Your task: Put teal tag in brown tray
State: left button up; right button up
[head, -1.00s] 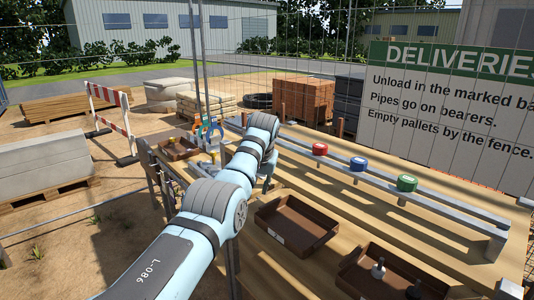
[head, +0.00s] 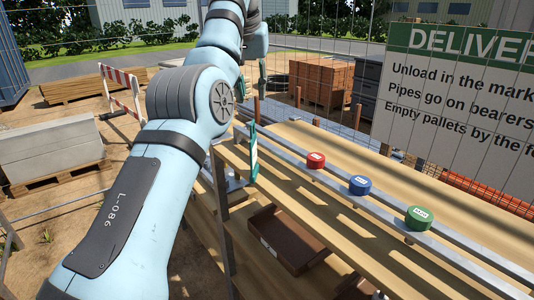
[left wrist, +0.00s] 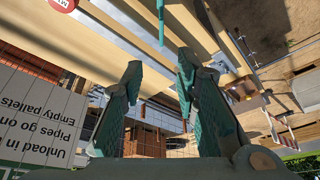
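A narrow teal tag (head: 253,155) with a pale stripe stands or hangs near the left end of the rail in the head view; its support is unclear. A thin teal strip (left wrist: 161,22), probably the same tag seen edge-on, shows beyond my fingertips in the left wrist view. My left gripper (left wrist: 160,66) is open, with nothing between its teal-padded fingers. In the head view my left arm reaches up and its gripper is mostly hidden behind the arm. A brown tray (head: 272,222) lies on the lower shelf, partly covered by the upper board. My right gripper is out of view.
A grey rail on the upper board carries a red cap (head: 316,160), a blue cap (head: 359,186) and a green cap (head: 419,217). Another brown tray (head: 355,288) shows partly at the bottom edge. A wire fence and a deliveries sign (head: 465,90) stand behind.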

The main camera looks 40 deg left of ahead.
pick_arm(q)
jog(key=b, duration=0.1)
send_near(254, 134)
jog(key=shift+w+a+f, duration=0.55)
jog(key=shift+w+a, duration=0.1)
jog(key=shift+w, duration=0.05)
jog(key=x, duration=0.3)
jog(key=p+x, duration=0.1)
jog(key=x, duration=0.2)
jog(key=d+x, duration=0.1)
jog(key=x, duration=0.1)
jog(key=shift+a+f, duration=0.1)
jog(key=shift+f, duration=0.45)
jog(key=shift+s+r, duration=0.1)
jog(key=shift+s, duration=0.1)
jog(key=shift+s+r, duration=0.1)
jog(key=shift+s, duration=0.2)
jog(key=c, duration=0.7)
jog(key=shift+w, duration=0.1)
grip_shut()
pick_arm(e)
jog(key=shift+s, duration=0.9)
